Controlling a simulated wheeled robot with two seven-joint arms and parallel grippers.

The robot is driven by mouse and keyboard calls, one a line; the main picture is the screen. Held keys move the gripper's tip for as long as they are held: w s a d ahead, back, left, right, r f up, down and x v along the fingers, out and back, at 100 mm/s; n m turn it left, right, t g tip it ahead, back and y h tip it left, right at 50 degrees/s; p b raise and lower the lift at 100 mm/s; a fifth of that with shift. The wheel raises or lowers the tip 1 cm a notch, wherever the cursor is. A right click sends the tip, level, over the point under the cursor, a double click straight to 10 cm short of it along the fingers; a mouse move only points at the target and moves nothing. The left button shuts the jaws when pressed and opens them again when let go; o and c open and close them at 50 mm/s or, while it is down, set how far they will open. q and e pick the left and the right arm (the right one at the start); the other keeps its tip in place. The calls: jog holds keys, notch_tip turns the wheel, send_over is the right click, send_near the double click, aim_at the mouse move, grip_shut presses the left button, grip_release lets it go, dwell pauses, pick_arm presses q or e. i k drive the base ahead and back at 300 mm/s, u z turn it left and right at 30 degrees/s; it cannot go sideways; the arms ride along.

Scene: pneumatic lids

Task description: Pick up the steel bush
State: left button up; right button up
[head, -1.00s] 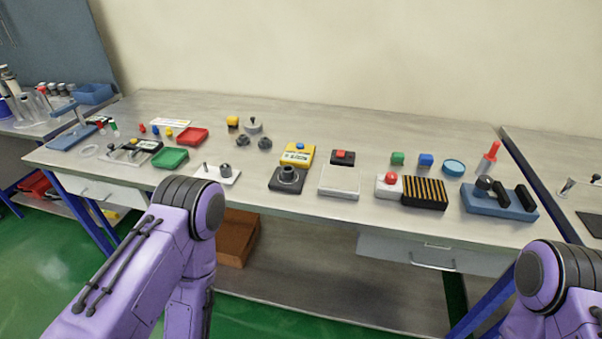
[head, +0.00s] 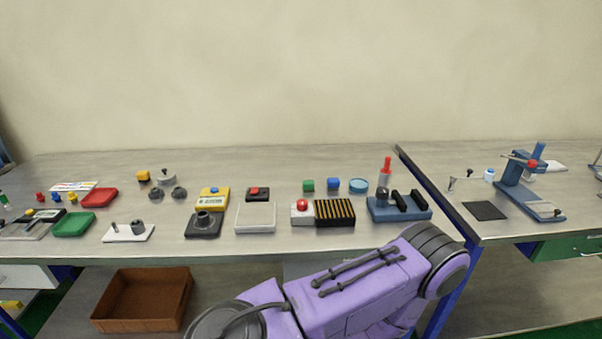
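A white plate (head: 115,234) lies near the front edge of the bench, left of centre in the head view. A short dark grey metal cylinder (head: 138,227), which looks like the steel bush, stands upright on it, beside a thin pin (head: 115,227). A black block (head: 204,229) with a round dark metal ring (head: 204,217) on top sits to its right; I cannot tell for sure which is the bush. Neither of my grippers shows; only a purple arm of mine crosses the lower right.
Red (head: 99,198) and green (head: 74,224) trays lie left of the plate. A yellow device (head: 212,198), white tray (head: 255,219), striped black block (head: 335,213) and blue holder (head: 400,208) stand to the right. A brown bin (head: 143,300) sits below the bench.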

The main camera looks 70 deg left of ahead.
aim_at(203, 218)
jog(key=z, duration=0.75)
jog(key=k, duration=1.7)
jog(key=u, duration=1.85)
